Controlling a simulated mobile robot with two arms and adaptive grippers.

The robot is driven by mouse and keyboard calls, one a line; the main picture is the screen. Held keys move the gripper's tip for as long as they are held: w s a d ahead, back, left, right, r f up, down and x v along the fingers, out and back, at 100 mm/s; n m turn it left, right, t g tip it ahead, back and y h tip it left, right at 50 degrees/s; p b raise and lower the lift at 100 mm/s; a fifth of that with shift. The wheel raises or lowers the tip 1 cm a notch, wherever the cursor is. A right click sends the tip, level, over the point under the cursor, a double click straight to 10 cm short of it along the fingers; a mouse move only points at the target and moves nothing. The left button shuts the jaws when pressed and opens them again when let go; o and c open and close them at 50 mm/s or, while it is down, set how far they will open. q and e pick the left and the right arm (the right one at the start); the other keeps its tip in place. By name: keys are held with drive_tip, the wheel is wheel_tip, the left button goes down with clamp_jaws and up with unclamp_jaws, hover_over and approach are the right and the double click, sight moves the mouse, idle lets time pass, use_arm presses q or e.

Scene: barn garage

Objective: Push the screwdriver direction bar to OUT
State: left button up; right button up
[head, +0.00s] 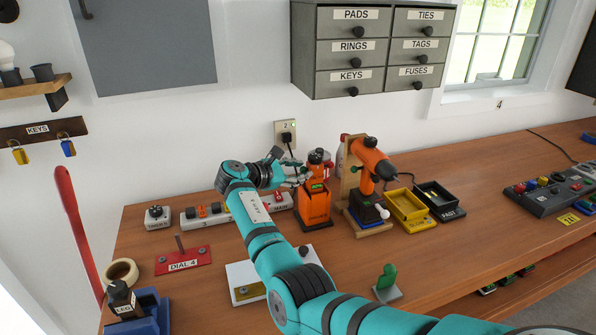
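The orange and black power screwdriver (372,163) stands on a wooden stand on the bench, its nose pointing right. Its direction bar and the OUT marking are too small to make out. My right arm reaches in from the bottom. My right gripper (300,173) is left of the screwdriver, at the top of an orange box-shaped device (314,206). I cannot tell whether it touches this device. Its fingers are small and partly merged with what is behind them, so their opening is unclear. My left gripper is out of view.
Yellow (407,206) and black (440,197) trays sit right of the stand. A power strip (206,214), a red DIAL 4 plate (183,262) and a green piece (386,280) are on the bench. Grey drawers (372,47) hang above. Bench space between trays and control box (550,192) is clear.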

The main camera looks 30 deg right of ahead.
clamp_jaws()
drive_tip(key=shift+w+a, duration=0.2)
drive_tip(key=shift+a, duration=0.75)
drive_tip(key=shift+o, duration=2.1)
unclamp_jaws()
drive_tip(key=v, duration=1.2)
drive_tip(key=shift+w+r, duration=0.1)
drive_tip(key=shift+r, duration=0.05)
